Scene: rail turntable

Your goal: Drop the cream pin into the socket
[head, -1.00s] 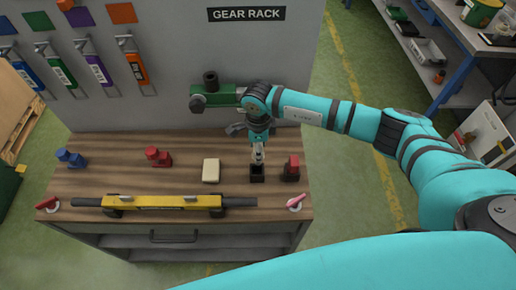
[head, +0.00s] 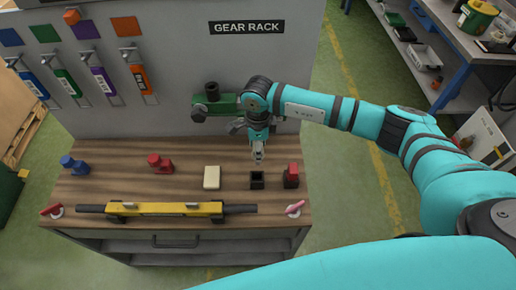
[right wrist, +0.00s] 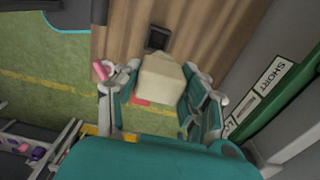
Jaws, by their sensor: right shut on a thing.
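The cream pin (right wrist: 160,80) sits between the fingers of my right gripper (right wrist: 155,108) in the right wrist view, a pale blocky piece. The gripper is shut on it. In the head view my right gripper (head: 258,157) hangs just above and behind the black square socket (head: 257,181) on the bench, with a small gap between them. The pin is too small to make out clearly there. The socket's dark opening also shows in the right wrist view (right wrist: 157,38), beyond the pin and apart from it. My left gripper is not in view.
On the wooden bench (head: 120,185), a cream block (head: 211,177) stands left of the socket and a red clamp-like piece (head: 292,176) close on its right. A yellow bar (head: 165,209) lies along the front. A green fixture (head: 218,104) is behind, by the grey panel (head: 185,75).

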